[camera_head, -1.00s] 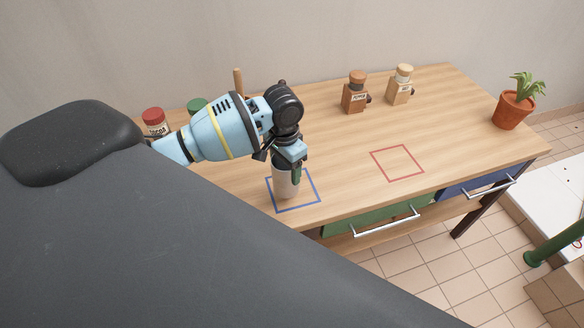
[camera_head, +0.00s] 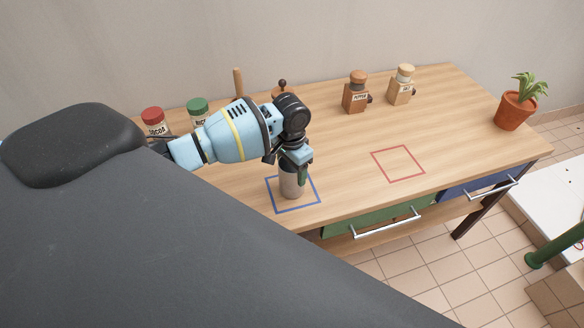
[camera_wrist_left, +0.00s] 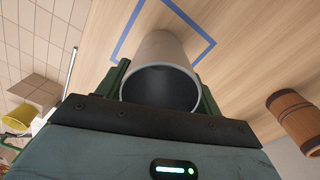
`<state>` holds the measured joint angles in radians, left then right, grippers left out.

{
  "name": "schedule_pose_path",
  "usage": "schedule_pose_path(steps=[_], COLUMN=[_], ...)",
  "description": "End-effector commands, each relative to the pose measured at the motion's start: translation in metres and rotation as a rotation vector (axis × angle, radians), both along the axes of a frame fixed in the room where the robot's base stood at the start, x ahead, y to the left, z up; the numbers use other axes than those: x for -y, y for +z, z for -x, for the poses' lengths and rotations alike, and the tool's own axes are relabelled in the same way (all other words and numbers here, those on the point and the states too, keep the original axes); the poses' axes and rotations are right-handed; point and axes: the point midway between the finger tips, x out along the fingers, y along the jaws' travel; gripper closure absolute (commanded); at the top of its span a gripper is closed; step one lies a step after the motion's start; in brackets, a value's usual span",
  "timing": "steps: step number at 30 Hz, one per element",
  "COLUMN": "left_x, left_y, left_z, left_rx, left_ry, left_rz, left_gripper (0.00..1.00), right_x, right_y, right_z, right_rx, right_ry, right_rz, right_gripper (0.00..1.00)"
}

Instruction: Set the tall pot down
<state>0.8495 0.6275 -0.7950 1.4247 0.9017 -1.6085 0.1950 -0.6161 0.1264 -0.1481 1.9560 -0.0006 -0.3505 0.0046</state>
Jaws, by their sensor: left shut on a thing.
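The tall pot (camera_head: 291,184) is a grey-white open cylinder. It stands about upright within the blue square outline (camera_head: 311,205) on the wooden table. Whether its base touches the table is hard to tell. My left gripper (camera_head: 299,170) is shut on the pot near its top, coming from above. In the left wrist view the pot (camera_wrist_left: 160,58) shows its dark hollow mouth between the two green fingers, with the blue outline around its far end. My right gripper is not in view.
A red square outline (camera_head: 398,163) lies empty to the right. Two wooden mills (camera_head: 356,95) and (camera_head: 401,88) and a potted plant (camera_head: 511,109) stand farther back and right. Red-lidded (camera_head: 154,117) and green-lidded (camera_head: 197,107) jars stand behind my left arm.

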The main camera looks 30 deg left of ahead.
Motion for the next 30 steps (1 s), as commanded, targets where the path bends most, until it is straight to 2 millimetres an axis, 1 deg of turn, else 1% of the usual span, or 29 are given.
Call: schedule_pose_path(steps=[6,7,11,12,19,23,26,30], left_x=[0.000,0.000,0.000,0.000,0.000,0.000,0.000,0.000], left_y=[-0.003,-0.003,-0.002,-0.002,-0.002,0.004,0.017,0.044], left_z=[0.000,0.000,0.000,0.000,0.000,-0.001,-0.002,-0.002], left_rx=[0.001,0.001,0.001,0.001,0.001,0.003,0.006,0.009], left_ry=[0.000,0.000,0.000,0.000,0.000,0.000,0.000,-0.002], left_rz=[0.000,0.000,0.000,0.000,0.000,0.000,0.000,0.002], left_gripper=[0.60,0.31,0.14,0.12,0.12,0.12,0.12,0.12], right_x=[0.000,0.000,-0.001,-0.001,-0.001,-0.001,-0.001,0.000], right_y=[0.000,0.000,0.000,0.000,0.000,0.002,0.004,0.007], right_z=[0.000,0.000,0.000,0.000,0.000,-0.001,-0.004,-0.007], right_rx=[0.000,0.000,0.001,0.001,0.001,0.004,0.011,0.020], right_ry=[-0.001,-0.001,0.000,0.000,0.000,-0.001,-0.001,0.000], right_rz=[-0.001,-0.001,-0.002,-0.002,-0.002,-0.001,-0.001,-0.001], right_gripper=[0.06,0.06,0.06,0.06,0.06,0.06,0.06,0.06])
